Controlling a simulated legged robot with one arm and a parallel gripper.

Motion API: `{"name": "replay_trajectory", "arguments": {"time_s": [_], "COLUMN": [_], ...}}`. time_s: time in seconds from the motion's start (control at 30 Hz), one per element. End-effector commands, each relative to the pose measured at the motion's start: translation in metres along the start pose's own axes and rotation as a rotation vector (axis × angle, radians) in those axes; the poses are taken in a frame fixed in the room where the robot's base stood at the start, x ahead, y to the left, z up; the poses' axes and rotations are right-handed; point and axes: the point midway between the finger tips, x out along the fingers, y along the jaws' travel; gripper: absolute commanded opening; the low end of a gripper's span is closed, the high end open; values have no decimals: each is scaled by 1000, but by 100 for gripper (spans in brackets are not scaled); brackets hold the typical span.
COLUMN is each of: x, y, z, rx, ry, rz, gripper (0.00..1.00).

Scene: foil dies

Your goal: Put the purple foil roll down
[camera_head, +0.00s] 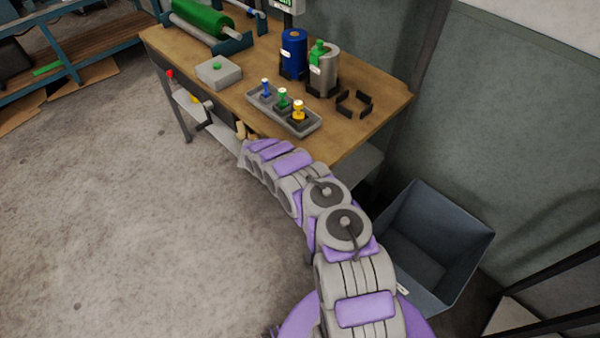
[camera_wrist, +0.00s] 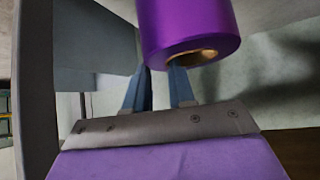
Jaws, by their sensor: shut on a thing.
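In the wrist view, the purple foil roll (camera_wrist: 188,28) is a shiny purple cylinder. Its brown hollow core shows at the end facing me. My gripper (camera_wrist: 161,70) has its two blue fingers at that near end. One finger is by the left edge of the roll and the other is by the core opening. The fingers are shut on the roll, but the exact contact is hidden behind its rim. The roll's far end is cut off by the picture edge. In the head view, I cannot make out the roll or my fingers behind my purple and grey arm.
A wooden workbench (camera_head: 377,112) holds a grey tray (camera_head: 256,99) with blue, green and yellow-topped pieces. Blue (camera_head: 293,52) and silver (camera_head: 326,76) rolls stand behind it, beside an empty dark holder (camera_head: 354,103). An open grey bin (camera_head: 458,236) stands on the floor at right.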

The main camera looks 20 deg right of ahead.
Motion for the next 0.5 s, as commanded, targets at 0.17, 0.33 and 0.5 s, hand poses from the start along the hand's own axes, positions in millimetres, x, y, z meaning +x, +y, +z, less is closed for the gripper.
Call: {"name": "replay_trajectory", "arguments": {"time_s": [0.17,0.33,0.5], "x": [0,0,0], "y": [0,0,0], "z": [0,1,1], "rx": [1,0,0], "ry": [0,0,0], "rz": [-1,0,0], "gripper": [29,45,50]}}
